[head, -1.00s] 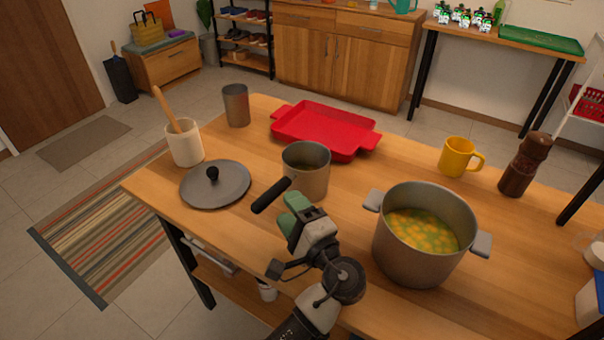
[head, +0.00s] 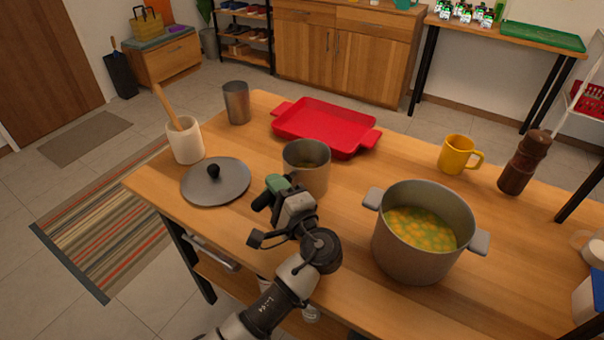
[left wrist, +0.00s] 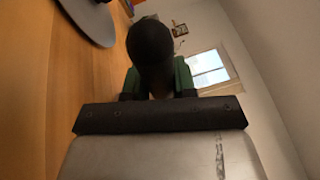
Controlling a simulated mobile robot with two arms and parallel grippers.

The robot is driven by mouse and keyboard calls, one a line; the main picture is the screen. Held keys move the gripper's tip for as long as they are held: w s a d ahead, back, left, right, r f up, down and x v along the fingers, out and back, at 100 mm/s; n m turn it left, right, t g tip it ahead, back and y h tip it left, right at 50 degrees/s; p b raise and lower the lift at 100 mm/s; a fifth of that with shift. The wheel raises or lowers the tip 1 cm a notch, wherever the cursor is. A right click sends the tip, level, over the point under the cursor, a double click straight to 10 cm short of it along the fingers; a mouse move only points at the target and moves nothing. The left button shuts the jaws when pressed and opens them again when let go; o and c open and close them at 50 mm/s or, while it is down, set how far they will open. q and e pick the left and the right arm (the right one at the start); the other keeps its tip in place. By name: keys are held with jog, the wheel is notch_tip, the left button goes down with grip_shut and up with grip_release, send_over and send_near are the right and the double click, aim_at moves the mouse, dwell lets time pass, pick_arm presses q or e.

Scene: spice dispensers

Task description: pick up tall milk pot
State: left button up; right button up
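The tall milk pot (head: 306,172) is a grey cylinder standing upright on the wooden table, left of the large soup pot. Its black handle (left wrist: 150,45) points toward my left gripper (head: 270,192). In the left wrist view, the handle lies between the green finger pads of that gripper (left wrist: 158,82). The pads are on both sides of the handle, close to it. I cannot tell whether they are pressed on it. The gripper hides part of the handle in the head view. My right gripper is not in view.
A grey lid (head: 216,182) lies just left of the gripper. A large pot of soup (head: 405,255) stands to the right. A red tray (head: 325,126) is behind the milk pot. A metal cup (head: 236,103) and utensil crock (head: 185,142) stand at the back left.

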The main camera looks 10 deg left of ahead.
pick_arm(q)
grip_shut()
jog(key=shift+r, duration=0.15)
